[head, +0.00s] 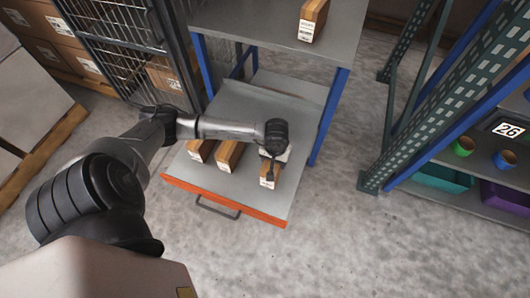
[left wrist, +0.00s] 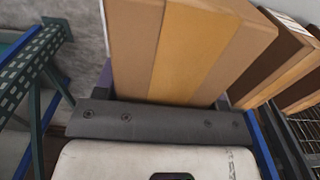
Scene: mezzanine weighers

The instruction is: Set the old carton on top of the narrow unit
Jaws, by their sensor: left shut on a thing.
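My left gripper (head: 270,153) reaches down over a pulled-out grey shelf (head: 245,180) and is shut on a brown carton (head: 269,174) with a white label. In the left wrist view the held carton (left wrist: 185,45) fills the top middle, with a yellowish tape strip down it. I cannot tell whether it touches the shelf. The shelf belongs to a blue-posted unit with a grey top (head: 270,22); another labelled carton (head: 312,20) stands on that top. Which unit is the narrow one is not clear. My right gripper is out of view.
Two more cartons, one (head: 201,150) and another (head: 230,154), stand on the shelf left of the held one. The shelf has an orange front edge (head: 225,202). A green-posted rack (head: 430,130) with bins and cups stands right, beyond clear floor. A wire cage (head: 115,45) stands left.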

